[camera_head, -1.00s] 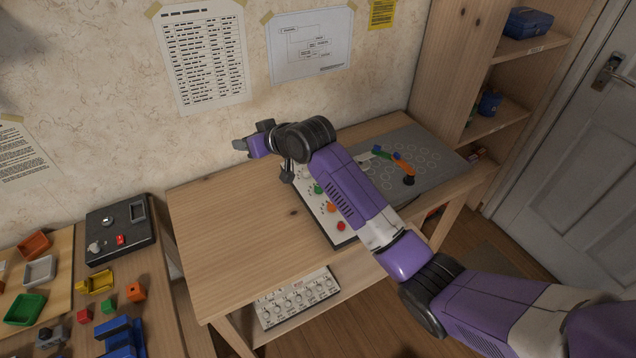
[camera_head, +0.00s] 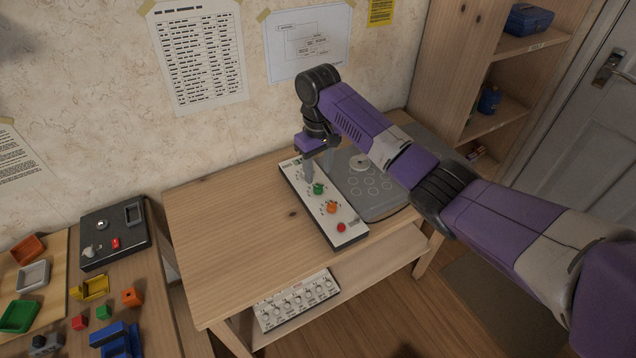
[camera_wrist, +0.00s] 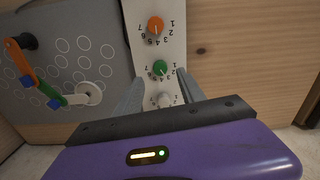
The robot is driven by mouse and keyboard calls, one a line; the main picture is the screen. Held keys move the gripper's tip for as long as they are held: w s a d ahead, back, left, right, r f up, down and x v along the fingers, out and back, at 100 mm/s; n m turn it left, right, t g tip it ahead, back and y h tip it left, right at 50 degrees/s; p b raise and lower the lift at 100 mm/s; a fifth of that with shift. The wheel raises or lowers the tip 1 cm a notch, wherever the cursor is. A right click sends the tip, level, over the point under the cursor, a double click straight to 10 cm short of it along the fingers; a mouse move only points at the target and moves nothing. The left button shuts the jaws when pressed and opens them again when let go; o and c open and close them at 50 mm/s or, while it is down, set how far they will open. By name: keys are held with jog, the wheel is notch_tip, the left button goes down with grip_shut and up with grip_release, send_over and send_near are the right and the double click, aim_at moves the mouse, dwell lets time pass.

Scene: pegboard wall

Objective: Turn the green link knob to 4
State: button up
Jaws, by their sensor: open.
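The green knob (camera_head: 318,189) sits in the middle of a white control panel (camera_head: 348,232) on the wooden table. In the wrist view the green knob (camera_wrist: 159,68) has a white pointer mark and a ring of printed numbers, seen upside down. I cannot read its setting surely. My gripper (camera_head: 318,172) points down over the panel's back part, fingers spread. In the wrist view the open fingertips of my gripper (camera_wrist: 160,78) lie to either side of the green knob, apart from it. A white knob (camera_wrist: 165,99) shows between the fingers, nearer the palm.
An orange knob (camera_head: 332,207) and a red button (camera_head: 341,227) are on the same panel. Beside it is a grey board (camera_head: 372,207) with circles and a linkage of orange, green and white bars (camera_wrist: 38,75). The tabletop (camera_head: 235,215) left of the panel is clear.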

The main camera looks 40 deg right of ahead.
aim_at(318, 187)
notch_tip(318, 187, down, 6)
jog(key=shift+r, duration=0.15)
jog(key=shift+c, duration=0.5)
grip_shut()
